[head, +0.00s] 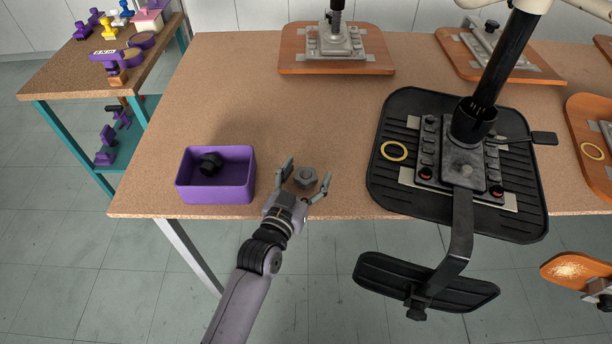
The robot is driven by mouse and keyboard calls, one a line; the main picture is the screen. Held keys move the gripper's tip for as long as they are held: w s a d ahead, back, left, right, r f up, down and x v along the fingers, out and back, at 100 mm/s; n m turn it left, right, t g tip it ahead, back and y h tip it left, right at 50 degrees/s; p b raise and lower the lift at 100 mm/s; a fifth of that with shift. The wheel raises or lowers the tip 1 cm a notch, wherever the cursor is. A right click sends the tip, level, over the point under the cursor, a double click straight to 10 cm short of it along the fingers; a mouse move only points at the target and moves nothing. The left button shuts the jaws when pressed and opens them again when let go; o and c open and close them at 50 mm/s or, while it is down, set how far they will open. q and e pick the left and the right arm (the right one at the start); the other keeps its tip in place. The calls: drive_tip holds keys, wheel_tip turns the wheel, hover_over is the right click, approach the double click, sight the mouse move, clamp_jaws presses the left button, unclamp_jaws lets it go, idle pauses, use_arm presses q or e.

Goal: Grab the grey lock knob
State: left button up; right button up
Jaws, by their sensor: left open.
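The grey lock knob (306,178) lies on the brown table near its front edge, left of the black chair part. My left gripper (308,178) is open, with one finger to the left of the knob and the other to its right. The knob sits between the spread fingers, and I cannot tell whether either finger touches it. My right gripper is not in view.
A purple bin (217,192) with a black knob (210,163) inside stands left of my gripper. A black chair base (400,185) with a yellow ring (394,151) lies to the right. The table (235,100) is clear behind the bin.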

use_arm(q)
drive_tip(key=c, duration=1.3)
drive_tip(key=shift+o, duration=0.2)
drive_tip(key=shift+r, duration=0.1)
